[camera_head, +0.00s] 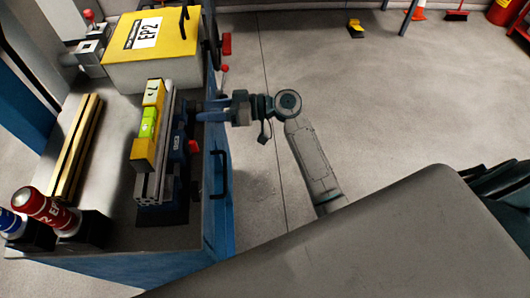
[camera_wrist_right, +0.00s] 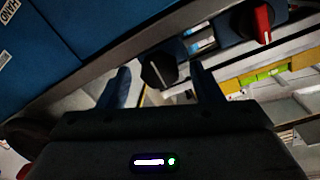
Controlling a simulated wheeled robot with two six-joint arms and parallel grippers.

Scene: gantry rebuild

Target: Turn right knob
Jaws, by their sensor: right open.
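In the right wrist view, a black knob (camera_wrist_right: 158,70) with a white pointer line shows between my two finger tips. A second knob, with a red grip on a dark base (camera_wrist_right: 263,24), shows further right and also shows in the head view (camera_head: 193,147). My right gripper (camera_head: 207,111) is open, at the side of the bench beside the fixture. In the wrist view its fingers (camera_wrist_right: 160,82) stand apart on either side of the black knob, and contact cannot be told. The black knob is not clear in the head view. My left gripper is not in view.
A blue bench cabinet (camera_head: 219,240) has a dark handle (camera_head: 220,174) near my arm. On top are a yellow EP2 box (camera_head: 165,65), a fixture with a yellow-green level (camera_head: 148,124), brass bars (camera_head: 80,140) and a red can (camera_head: 42,206).

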